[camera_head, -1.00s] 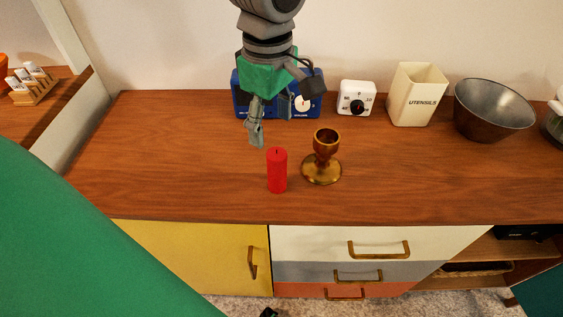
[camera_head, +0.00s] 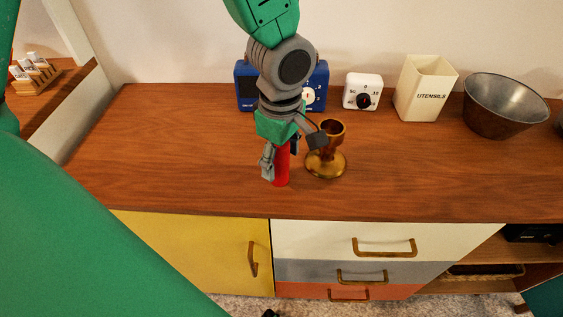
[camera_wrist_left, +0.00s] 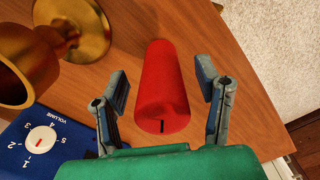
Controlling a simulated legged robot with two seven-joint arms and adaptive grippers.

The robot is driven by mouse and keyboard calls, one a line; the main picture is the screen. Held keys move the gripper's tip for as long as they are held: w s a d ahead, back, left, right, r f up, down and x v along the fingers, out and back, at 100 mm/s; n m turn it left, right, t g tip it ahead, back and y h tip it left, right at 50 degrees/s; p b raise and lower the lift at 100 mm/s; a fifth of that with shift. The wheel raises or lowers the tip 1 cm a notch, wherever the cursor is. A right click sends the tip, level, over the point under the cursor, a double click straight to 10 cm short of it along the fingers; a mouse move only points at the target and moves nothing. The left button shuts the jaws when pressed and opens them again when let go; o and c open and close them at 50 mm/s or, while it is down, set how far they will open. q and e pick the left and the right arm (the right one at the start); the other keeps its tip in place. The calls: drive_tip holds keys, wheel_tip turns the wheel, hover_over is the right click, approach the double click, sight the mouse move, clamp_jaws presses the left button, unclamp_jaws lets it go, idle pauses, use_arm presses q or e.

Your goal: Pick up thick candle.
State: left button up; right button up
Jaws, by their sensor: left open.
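The thick red candle (camera_head: 281,165) stands upright on the wooden counter top (camera_head: 190,150). In the head view my left gripper (camera_head: 281,170) comes down over it and hides its upper part. In the left wrist view the candle (camera_wrist_left: 162,90) lies between the two open fingers of my left gripper (camera_wrist_left: 163,88). A gap shows on both sides of the candle, so the fingers look apart from it. My right gripper is not in view.
A brass candle holder (camera_head: 326,165) stands close to the right of the candle. Behind are a blue radio (camera_head: 246,85), a white timer (camera_head: 363,91), a utensils holder (camera_head: 424,88) and a metal bowl (camera_head: 503,104). The counter left of the candle is clear.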

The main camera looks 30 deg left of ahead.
use_arm(q)
drive_tip(key=shift+a, duration=0.1)
drive_tip(key=c, duration=1.2)
drive_tip(key=shift+s+a, duration=0.1)
drive_tip(key=shift+a, duration=0.05)
clamp_jaws()
drive_tip(key=shift+r, duration=0.1)
drive_tip(key=shift+r, duration=0.4)
wheel_tip(320, 180, up, 9)
drive_tip(key=shift+p, duration=1.25)
